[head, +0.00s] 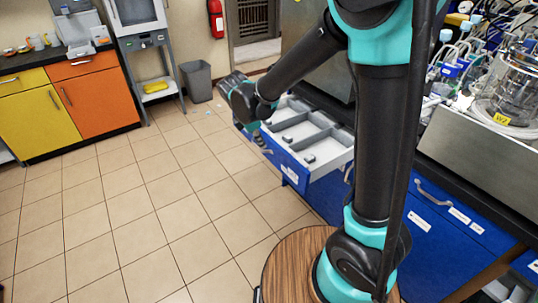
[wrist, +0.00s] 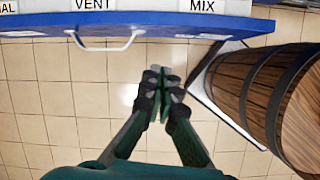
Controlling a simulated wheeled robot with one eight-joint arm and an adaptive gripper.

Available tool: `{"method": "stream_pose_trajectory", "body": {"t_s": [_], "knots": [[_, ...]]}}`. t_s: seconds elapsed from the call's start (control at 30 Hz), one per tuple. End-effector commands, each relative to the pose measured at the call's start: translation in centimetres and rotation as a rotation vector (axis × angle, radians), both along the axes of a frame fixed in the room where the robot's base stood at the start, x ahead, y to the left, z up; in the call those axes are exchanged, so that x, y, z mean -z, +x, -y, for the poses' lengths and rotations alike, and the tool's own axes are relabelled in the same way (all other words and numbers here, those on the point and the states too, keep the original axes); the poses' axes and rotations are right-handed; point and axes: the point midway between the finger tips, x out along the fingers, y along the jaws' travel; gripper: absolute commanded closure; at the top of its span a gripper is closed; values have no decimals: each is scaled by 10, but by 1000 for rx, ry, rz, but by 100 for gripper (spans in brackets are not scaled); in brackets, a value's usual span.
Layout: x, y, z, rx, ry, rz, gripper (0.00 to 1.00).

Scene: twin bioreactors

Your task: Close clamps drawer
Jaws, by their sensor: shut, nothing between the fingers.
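A blue-fronted drawer (head: 318,158) is pulled open from the dark-topped bench in the head view, showing its light grey divided tray. Small dark grey pieces show inside the tray; I cannot tell what they are. The drawer's blue front (wrist: 175,22) crosses the top of the wrist view, with a pale handle (wrist: 105,42) and tray labels "VENT" and "MIX" behind it. My gripper (wrist: 157,76) is shut and empty, on the outer side of the front, apart from the handle in the picture. In the head view my gripper is small and partly hidden at the drawer's left end.
Another blue drawer front (head: 440,215) with a handle is at the right, under glass vessels (head: 515,85) and tubing. Yellow (head: 38,125) and orange (head: 92,103) cabinets stand far left. A grey bin (head: 197,81) stands at the back. The tiled floor (head: 130,220) left of the drawer is clear.

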Motion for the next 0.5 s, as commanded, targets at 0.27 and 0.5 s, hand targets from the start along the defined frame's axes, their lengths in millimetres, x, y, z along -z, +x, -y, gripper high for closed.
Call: {"method": "stream_pose_trajectory", "body": {"t_s": [0.27, 0.5], "knots": [[7, 3, -34, -177, -77, -41, 100], [39, 11, -23, -173, -76, -42, 100]]}}
